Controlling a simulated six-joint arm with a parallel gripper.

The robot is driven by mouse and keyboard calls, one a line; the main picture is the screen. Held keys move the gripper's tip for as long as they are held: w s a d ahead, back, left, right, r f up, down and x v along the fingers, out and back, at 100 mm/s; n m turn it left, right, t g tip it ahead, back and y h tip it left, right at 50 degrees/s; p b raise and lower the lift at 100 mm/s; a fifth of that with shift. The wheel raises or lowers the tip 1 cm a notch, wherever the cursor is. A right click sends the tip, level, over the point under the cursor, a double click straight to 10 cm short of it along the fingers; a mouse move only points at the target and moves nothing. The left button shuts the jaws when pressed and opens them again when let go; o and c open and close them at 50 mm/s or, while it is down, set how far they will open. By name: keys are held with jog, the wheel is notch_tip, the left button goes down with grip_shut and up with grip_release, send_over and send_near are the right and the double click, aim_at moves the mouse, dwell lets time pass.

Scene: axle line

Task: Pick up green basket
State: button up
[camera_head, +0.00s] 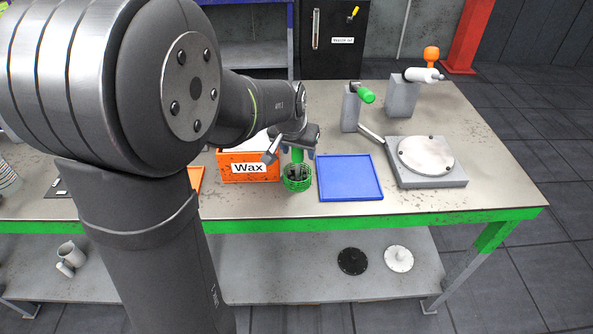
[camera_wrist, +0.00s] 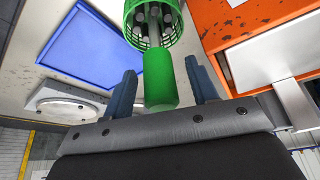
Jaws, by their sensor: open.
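The green basket (camera_head: 297,184) stands on the table between the orange Wax box and the blue tray. It has a slatted round wall and an upright green handle, and dark parts show inside it. My gripper (camera_head: 291,150) is above the basket at its handle. In the wrist view the basket (camera_wrist: 136,30) is at the top, and its green handle (camera_wrist: 160,78) points toward my gripper (camera_wrist: 163,85). The two blue-grey fingers stand apart on either side of the handle, with gaps visible on both sides.
The orange Wax box (camera_head: 232,174) is close on the basket's left, and the blue tray (camera_head: 350,178) is close on its right. A grey block with a round plate (camera_head: 426,155) and a stand with a green-ended bar (camera_head: 351,112) are farther right. The table's front right is clear.

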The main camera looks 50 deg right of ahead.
jog(key=shift+w+d+f, duration=0.1)
jog(key=shift+d+f, duration=0.1)
jog(key=shift+f, duration=0.4)
grip_shut()
jog(key=shift+r, duration=0.1)
